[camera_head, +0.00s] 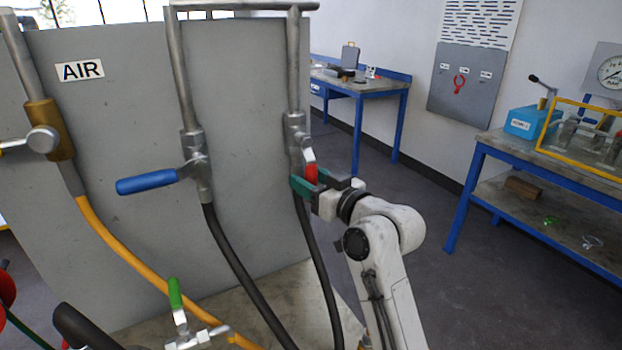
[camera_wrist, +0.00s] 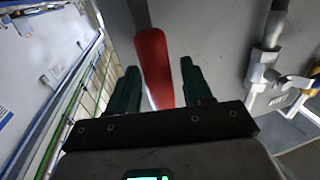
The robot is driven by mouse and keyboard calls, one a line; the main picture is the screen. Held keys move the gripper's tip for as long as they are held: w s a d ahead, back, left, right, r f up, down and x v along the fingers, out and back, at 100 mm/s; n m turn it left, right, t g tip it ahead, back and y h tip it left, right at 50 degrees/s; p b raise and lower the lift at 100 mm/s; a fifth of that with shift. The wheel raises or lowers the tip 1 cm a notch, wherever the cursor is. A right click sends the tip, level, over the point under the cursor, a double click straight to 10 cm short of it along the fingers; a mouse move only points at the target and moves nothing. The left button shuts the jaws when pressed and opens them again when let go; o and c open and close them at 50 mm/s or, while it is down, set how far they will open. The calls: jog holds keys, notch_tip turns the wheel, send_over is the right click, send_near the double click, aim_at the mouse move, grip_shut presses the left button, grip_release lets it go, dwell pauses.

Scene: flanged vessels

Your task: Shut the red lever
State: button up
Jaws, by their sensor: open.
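The red lever (camera_head: 311,173) belongs to the valve (camera_head: 296,135) on the right-hand pipe of the grey panel. In the head view its handle points down from the valve, roughly along the pipe. My gripper (camera_head: 306,180) is at the handle, and its green fingers partly hide it. In the wrist view the red handle (camera_wrist: 154,68) runs between the two open green fingers (camera_wrist: 157,88). There is a gap to each finger, wider on the right. Whether the fingers touch the handle cannot be told from the head view.
A blue-handled valve (camera_head: 148,182) stands on the pipe to the left, and also shows in the wrist view (camera_wrist: 262,72). Black hoses (camera_head: 240,272) hang below the valves. A green-handled valve (camera_head: 175,294) is low in front. Blue-framed benches (camera_head: 370,90) stand right, with clear floor between.

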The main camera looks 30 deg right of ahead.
grip_shut()
dwell(0.5)
